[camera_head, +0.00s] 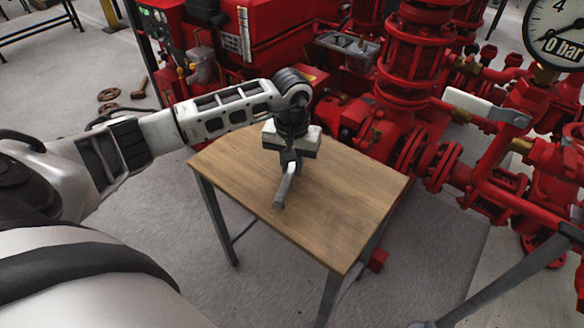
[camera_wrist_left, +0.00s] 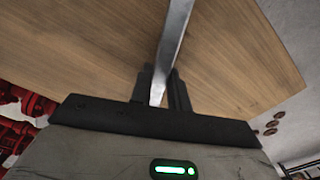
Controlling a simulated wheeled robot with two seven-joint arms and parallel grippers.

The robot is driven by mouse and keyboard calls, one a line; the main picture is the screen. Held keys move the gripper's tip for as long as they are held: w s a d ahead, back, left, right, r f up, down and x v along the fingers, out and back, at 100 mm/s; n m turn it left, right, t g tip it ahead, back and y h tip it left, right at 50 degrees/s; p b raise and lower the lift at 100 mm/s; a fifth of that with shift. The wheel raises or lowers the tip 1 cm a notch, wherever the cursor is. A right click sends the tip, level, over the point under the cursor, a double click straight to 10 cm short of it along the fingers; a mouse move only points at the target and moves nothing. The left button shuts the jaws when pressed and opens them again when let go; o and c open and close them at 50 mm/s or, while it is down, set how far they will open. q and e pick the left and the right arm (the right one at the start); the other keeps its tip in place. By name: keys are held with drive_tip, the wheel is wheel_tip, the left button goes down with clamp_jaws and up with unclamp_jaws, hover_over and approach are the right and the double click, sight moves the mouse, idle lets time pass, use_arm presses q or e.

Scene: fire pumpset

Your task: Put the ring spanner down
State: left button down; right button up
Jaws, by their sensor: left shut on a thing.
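The ring spanner (camera_head: 284,188) is a grey metal bar that points down and toward the front from my left gripper (camera_head: 290,160). My left gripper is shut on it, above the wooden table (camera_head: 330,215). In the left wrist view the spanner (camera_wrist_left: 175,45) runs up from between the two dark fingers (camera_wrist_left: 163,90) past the top edge. I cannot tell whether the spanner touches the table top. Its held end is partly hidden by the fingers. My right gripper is not in view.
The table top is otherwise bare. Red pump pipework (camera_head: 410,60) stands close behind and to the right of the table. A pressure gauge (camera_head: 556,35) is at the top right. Small brown handwheels (camera_head: 108,95) lie on the grey floor at the left.

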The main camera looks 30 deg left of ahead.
use_arm(q)
drive_tip(key=shift+f, duration=0.55)
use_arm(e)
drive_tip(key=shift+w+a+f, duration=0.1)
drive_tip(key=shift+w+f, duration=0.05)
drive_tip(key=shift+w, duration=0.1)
use_arm(q)
drive_tip(key=shift+f, duration=0.1)
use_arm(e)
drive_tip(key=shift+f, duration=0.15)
use_arm(q)
drive_tip(key=c, duration=1.3)
unclamp_jaws()
drive_tip(key=shift+c, duration=0.2)
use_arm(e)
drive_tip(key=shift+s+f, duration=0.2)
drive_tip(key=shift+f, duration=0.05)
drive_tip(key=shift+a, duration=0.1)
